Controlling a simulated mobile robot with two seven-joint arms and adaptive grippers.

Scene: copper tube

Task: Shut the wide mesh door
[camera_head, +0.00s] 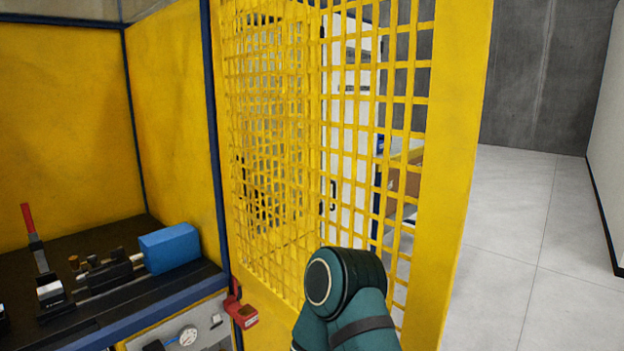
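The yellow mesh door (455,150) stands open towards me at the middle right, its mesh panel seen at an angle. Its solid outer edge strip runs from top to bottom of the view. The hinge side is by the dark blue post (212,130) of the yellow enclosure. A dark green link of one of my arms rises at the bottom centre, in front of the door's lower part; I cannot tell whether it touches the door. Neither of my grippers shows.
Left of the door is a dark workbench with a red-handled clamp (33,235), a blue block (169,248) and a gauge (188,335) below. A red bracket (241,311) sits near the post. Clear grey floor (540,260) lies to the right.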

